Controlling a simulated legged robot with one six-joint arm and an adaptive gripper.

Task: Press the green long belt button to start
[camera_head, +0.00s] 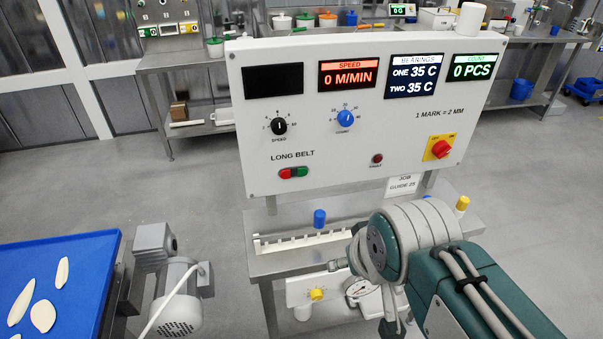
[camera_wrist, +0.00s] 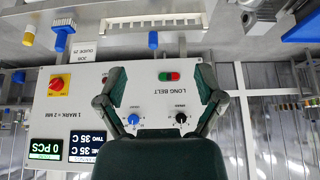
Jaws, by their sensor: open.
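The long belt button is a red and green pair on the white control panel (camera_head: 345,185), under the words LONG BELT. The green half (camera_head: 302,172) is on the right, touching the red half (camera_head: 286,174). In the upside-down wrist view the green half (camera_wrist: 163,76) shows on the left. My gripper (camera_wrist: 161,75) is open and empty, and its fingers frame the button pair from a distance. The fingers are apart from the panel as far as I can tell. In the head view my arm is at the lower right, and the fingers cannot be made out.
The panel reads speed 0 M/MIN and count 0 PCS. It also carries a black speed knob (camera_head: 279,126), a blue count knob (camera_head: 345,119) and a red-on-yellow switch (camera_head: 441,149). A motor (camera_head: 178,300) and a blue belt (camera_head: 75,262) with dough pieces stand at the lower left.

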